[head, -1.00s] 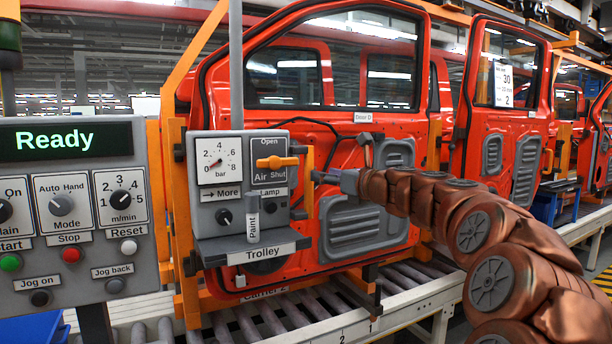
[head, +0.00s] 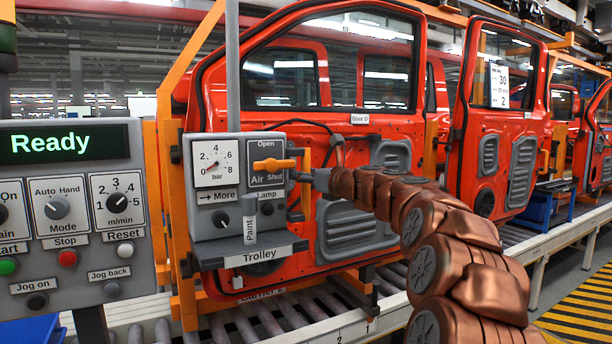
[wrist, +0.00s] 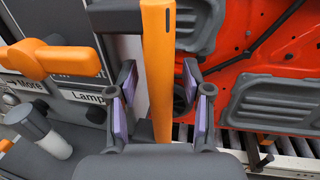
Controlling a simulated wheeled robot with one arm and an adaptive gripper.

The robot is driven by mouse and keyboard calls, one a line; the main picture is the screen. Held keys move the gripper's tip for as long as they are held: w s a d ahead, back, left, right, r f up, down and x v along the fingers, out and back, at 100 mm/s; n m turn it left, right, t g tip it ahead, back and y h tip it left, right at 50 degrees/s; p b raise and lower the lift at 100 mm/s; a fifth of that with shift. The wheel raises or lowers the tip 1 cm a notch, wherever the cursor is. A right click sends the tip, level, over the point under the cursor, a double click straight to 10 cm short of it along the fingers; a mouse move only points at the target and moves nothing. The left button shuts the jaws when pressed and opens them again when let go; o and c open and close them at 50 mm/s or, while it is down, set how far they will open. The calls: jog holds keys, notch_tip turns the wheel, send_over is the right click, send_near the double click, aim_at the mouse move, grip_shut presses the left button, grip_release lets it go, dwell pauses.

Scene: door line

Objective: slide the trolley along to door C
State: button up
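The trolley (head: 210,215) is a grey box hung on a pole, with a bar gauge, an orange air lever (head: 275,163) and a shelf labelled Trolley. Its upright orange handle (head: 307,188) is on the right side; in the wrist view the handle (wrist: 157,70) stands between my fingers. My gripper (wrist: 163,105) is open around it, with a gap visible on both sides. In the head view my gripper (head: 308,178) is at the handle, its fingers partly hidden. The red door behind is labelled Door D (head: 360,119). I see no readable door C label.
A control console (head: 70,210) reading Ready stands at the left. A paint marker (head: 250,230) stands on the trolley shelf. A roller conveyor (head: 260,318) runs beneath the doors. Another red door (head: 500,120) with a paper sheet hangs further right. Yellow-black floor marking (head: 580,315) is at the lower right.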

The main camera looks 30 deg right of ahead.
grip_shut()
jog(key=shift+r, duration=0.1)
dwell(0.5)
